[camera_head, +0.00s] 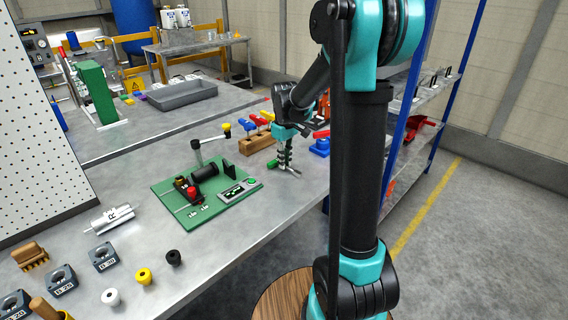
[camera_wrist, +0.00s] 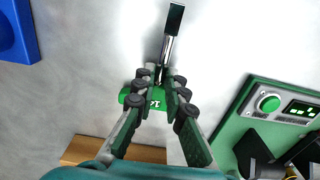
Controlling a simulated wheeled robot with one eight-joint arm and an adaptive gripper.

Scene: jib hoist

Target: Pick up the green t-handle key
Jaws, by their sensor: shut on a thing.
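The green t-handle key (camera_wrist: 147,99) is between my gripper's fingers in the wrist view. Its green handle with white marking lies across the fingers, and its metal shaft (camera_wrist: 168,48) points up the picture to a dark tip. My gripper (camera_wrist: 166,82) is shut on the key near the handle. In the head view my gripper (camera_head: 285,160) points down at the steel bench, and the green handle end (camera_head: 272,164) shows beside the fingertips. The key is at or just above the bench top; I cannot tell whether it touches. The fingers hide part of it.
A wooden rack (camera_head: 256,143) with coloured handles stands behind my gripper. A blue object (camera_head: 319,147) is to its right. A green board (camera_head: 181,207) with a lever, black cylinder and button panel (camera_head: 240,190) lies to its left. Bare bench (camera_head: 262,213) lies in front.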

